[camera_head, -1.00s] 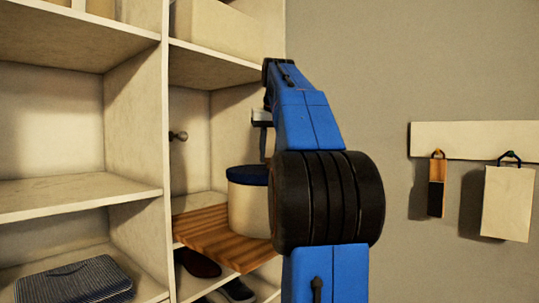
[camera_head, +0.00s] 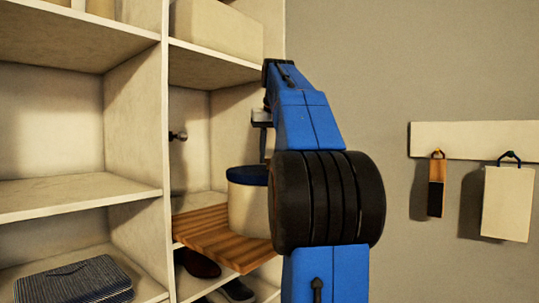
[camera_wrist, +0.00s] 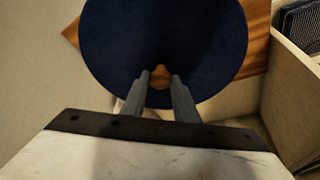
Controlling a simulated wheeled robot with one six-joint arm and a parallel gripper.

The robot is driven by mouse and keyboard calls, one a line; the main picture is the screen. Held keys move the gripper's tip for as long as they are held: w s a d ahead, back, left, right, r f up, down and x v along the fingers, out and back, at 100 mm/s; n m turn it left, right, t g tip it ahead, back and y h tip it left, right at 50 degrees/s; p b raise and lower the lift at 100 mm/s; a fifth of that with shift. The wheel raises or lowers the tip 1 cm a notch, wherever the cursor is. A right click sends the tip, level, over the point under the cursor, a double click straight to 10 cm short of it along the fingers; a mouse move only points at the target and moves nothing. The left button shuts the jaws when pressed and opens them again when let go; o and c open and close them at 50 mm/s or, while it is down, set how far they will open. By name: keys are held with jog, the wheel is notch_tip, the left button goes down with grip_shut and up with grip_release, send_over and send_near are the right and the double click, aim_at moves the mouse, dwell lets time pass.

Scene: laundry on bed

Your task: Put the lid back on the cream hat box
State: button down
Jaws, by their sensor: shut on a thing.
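The cream hat box (camera_head: 246,208) stands on a slatted wooden board in the shelf unit, its right side hidden by my arm. The round navy lid (camera_head: 247,175) lies level at the top of the box, with no clear gap between them. In the wrist view, the lid (camera_wrist: 165,28) fills the upper middle and hides the box below. My gripper (camera_wrist: 160,74) is over the near part of the lid, its fingers shut on a small tan knob (camera_wrist: 160,71). In the head view the fingertips are hard to see behind my arm.
The wooden board (camera_head: 215,238) juts out from the shelf unit (camera_head: 165,120). Dark shoes (camera_head: 200,264) sit below it. A folded patterned cloth (camera_head: 75,279) lies on the lower left shelf. A wall rail (camera_head: 475,143) with hanging items is at the right.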

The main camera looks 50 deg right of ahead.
jog(key=shift+f, duration=0.1)
dwell(0.8)
jog(key=c, duration=0.8)
grip_release()
jog(key=shift+r, duration=3.5)
jog(key=shift+c, duration=0.5)
grip_shut()
